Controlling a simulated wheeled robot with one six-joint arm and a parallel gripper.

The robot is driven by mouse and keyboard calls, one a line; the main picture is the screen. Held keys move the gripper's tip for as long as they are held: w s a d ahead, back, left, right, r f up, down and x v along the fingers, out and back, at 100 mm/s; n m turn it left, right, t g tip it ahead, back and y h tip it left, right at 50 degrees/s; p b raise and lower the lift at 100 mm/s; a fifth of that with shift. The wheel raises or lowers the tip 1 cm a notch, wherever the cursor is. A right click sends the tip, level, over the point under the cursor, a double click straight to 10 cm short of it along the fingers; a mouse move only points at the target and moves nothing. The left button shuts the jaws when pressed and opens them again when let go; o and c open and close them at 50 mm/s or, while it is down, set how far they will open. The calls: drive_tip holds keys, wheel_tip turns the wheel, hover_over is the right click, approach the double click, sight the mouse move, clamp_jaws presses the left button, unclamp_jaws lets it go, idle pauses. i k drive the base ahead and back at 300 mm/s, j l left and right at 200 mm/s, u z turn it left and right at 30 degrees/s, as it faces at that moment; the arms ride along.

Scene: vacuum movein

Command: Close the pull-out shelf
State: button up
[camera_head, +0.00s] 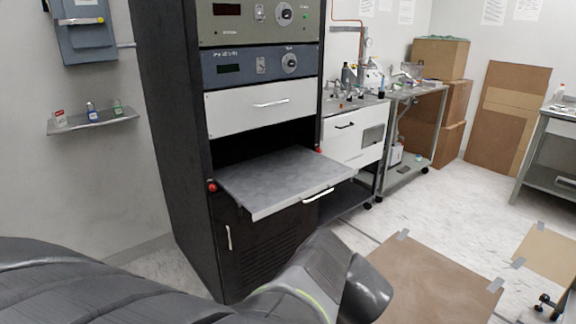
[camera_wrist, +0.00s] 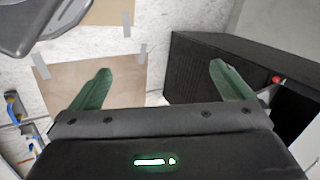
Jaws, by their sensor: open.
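The grey pull-out shelf (camera_head: 285,177) sticks well out of the open bay in the black rack (camera_head: 172,130) in the head view. It is level and empty, with a pale handle (camera_head: 318,195) on its front edge. Red knobs (camera_head: 212,187) sit at the sides of the bay. My gripper (camera_wrist: 160,82) shows in the wrist view with its two green fingers wide apart and nothing between them. The black rack (camera_wrist: 235,72) and a red knob (camera_wrist: 275,79) are to the right there. My gripper cannot be made out in the head view.
Above the bay is a shut white drawer (camera_head: 262,106). A steel bench with equipment (camera_head: 355,135) stands right of the rack. Brown sheets (camera_head: 430,280) are taped to the floor in front. Cardboard boxes (camera_head: 437,58) stand at the back.

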sight(265, 185)
drive_tip(key=l, duration=0.15)
drive_tip(key=i, duration=1.1)
